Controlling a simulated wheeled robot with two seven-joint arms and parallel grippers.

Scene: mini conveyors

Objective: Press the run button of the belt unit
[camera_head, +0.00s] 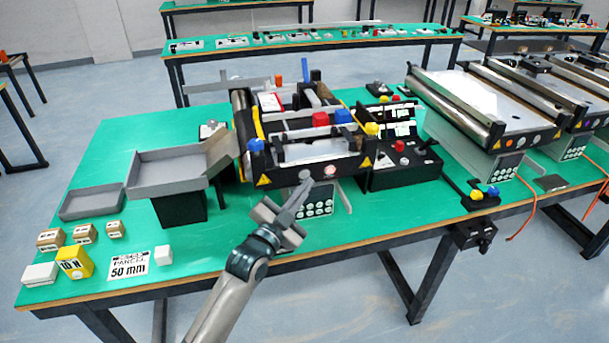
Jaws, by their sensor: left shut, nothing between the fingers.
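The belt unit (312,160) stands in the middle of the green table, with a black front panel and yellow warning triangles. Round buttons show low on its front: a pale one (330,171) and a grey one (304,174). No label marks the run button readably. My left gripper (301,188) is shut and empty, its fingertips just below the grey button; I cannot tell whether they touch. A keypad panel (316,205) is partly hidden behind the gripper. A black control box (405,165) with red and yellow buttons sits right of the unit. My right gripper is not in view.
A grey tray (165,185) on a black stand is left of the unit. Small boxes (75,262), a "50 mm" card (129,265) and a white cube (163,255) lie front left. Another conveyor (480,105) stands right. The table's front strip is mostly clear.

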